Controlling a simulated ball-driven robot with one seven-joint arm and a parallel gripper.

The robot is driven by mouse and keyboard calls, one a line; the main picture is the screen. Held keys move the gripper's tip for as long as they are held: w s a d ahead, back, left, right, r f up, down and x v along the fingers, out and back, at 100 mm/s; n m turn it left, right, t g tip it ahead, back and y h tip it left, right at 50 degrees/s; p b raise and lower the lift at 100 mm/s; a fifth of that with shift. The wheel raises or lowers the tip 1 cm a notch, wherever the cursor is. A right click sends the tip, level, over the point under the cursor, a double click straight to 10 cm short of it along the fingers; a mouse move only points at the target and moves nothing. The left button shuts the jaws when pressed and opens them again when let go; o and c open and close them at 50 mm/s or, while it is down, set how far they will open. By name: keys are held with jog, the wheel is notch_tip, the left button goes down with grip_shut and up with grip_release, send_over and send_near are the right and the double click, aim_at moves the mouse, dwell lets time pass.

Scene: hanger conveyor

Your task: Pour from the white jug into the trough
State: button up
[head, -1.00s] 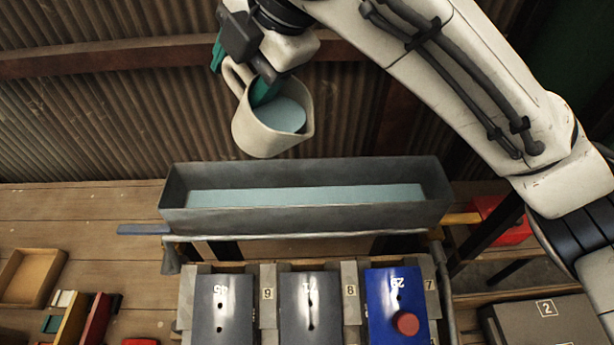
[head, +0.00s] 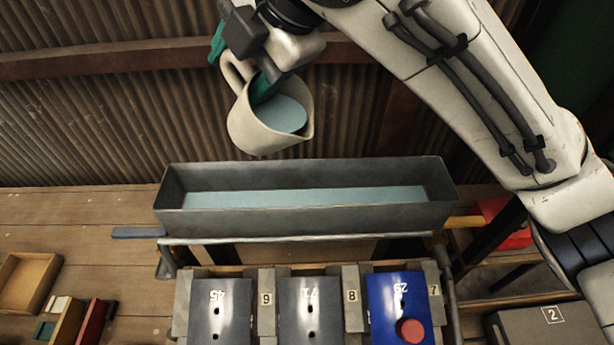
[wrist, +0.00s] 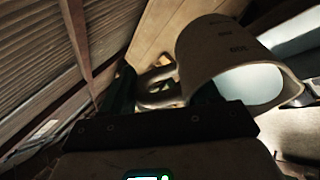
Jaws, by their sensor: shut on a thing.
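The white jug (head: 262,118) is tilted a little to the right and holds pale blue liquid. It is held above the trough, clear of it. My gripper (head: 240,75) is shut on the jug by its handle side, with green fingers at the handle. In the wrist view the jug (wrist: 222,50) shows at the right, with its pale blue contents visible at the mouth. The long grey trough (head: 305,222) lies below and holds a layer of pale blue liquid. No stream from jug to trough shows.
Numbered panels, grey (head: 220,315) and blue (head: 388,290) with a red knob (head: 410,330), stand in front of the trough. A wooden tray (head: 28,282) and small coloured boxes lie at the left. A corrugated wall (head: 90,130) stands behind. A dark box (head: 550,325) is at the lower right.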

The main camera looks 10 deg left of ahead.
aim_at(260, 74)
jog(key=shift+s+d+r+t+y+b, duration=0.2)
jog(key=shift+y+b, duration=0.35)
jog(key=shift+b, duration=0.45)
jog(key=shift+s+d+r+t+y+b, duration=0.15)
jog(key=shift+d+t+y+b, duration=0.15)
jog(key=shift+y+b, duration=0.55)
jog(key=shift+s+d+r+t+y+b, duration=0.15)
jog(key=shift+t+y+b, duration=0.15)
jog(key=shift+b, duration=0.9)
dwell(0.7)
jog(key=shift+s+d+f+n+t+y+b, duration=0.15)
jog(key=shift+d+t+y+b, duration=0.35)
jog(key=shift+b, duration=1.05)
jog(key=shift+s+d+r+n+t+y+b, duration=0.2)
jog(key=shift+y+b, duration=0.5)
jog(key=shift+b, duration=0.85)
dwell(1.2)
